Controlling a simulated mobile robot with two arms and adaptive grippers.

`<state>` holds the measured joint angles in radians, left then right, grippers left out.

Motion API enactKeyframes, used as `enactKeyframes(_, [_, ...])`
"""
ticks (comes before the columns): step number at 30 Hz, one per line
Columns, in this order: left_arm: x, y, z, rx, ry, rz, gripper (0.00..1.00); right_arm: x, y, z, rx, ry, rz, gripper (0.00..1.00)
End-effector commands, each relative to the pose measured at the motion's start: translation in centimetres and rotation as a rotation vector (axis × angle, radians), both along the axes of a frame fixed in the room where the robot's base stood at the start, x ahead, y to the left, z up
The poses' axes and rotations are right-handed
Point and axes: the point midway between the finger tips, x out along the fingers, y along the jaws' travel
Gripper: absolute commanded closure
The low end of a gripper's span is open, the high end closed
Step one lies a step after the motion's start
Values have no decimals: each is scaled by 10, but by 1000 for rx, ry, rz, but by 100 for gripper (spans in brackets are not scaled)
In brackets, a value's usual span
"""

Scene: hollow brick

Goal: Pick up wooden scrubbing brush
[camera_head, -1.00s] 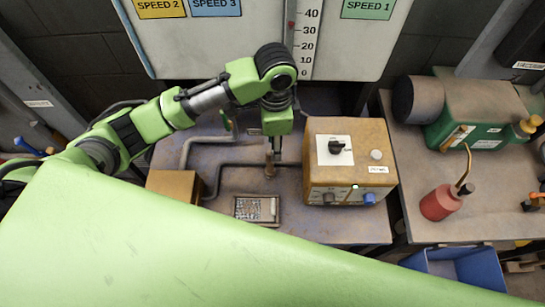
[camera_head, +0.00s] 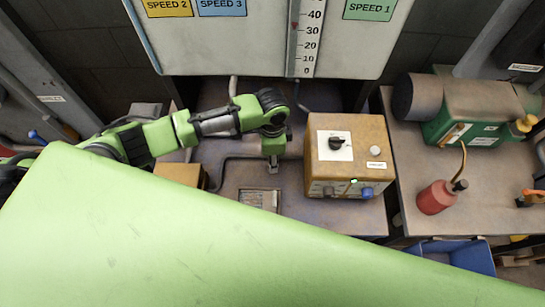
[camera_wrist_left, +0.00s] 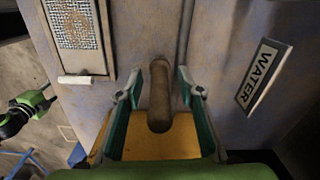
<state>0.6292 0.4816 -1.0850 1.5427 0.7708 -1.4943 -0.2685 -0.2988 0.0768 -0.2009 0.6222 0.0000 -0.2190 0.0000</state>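A brown wooden cylinder, which looks like the brush's handle (camera_wrist_left: 159,90), stands out between my left gripper's fingers in the left wrist view. Its bristles cannot be made out. My left gripper (camera_wrist_left: 160,100) is open, with one finger on each side of the handle and narrow gaps between. In the head view my left gripper (camera_head: 273,166) is low over the bench, just behind the framed metal plate, and the brush cannot be made out there.
The tan control box (camera_head: 350,155) stands close to the right of the left gripper. The framed metal plate (camera_head: 259,198) lies in front, and a small tan box (camera_head: 180,174) sits to the left. A pipe runs behind. My green body hides the near bench.

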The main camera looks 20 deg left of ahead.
Motion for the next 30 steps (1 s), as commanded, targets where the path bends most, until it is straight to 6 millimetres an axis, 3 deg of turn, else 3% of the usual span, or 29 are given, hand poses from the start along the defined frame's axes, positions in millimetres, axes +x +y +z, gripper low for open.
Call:
enactKeyframes(3, [0,0,0,0,0,0,65,-5,0,-1,-1,7,0,60])
enactKeyframes(7, [0,0,0,0,0,0,97,-5,-1,-1,-1,8,0,60])
enactKeyframes(8, [0,0,0,0,0,0,100,-5,-1,-1,-1,8,0,60])
enactKeyframes(20, [1,-1,6,-1,-2,-1,100,-5,-2,-3,-3,8,0,60])
enactKeyframes(30, [2,-1,69,-3,-6,-1,100,-3,-5,-18,-6,5,0,60])
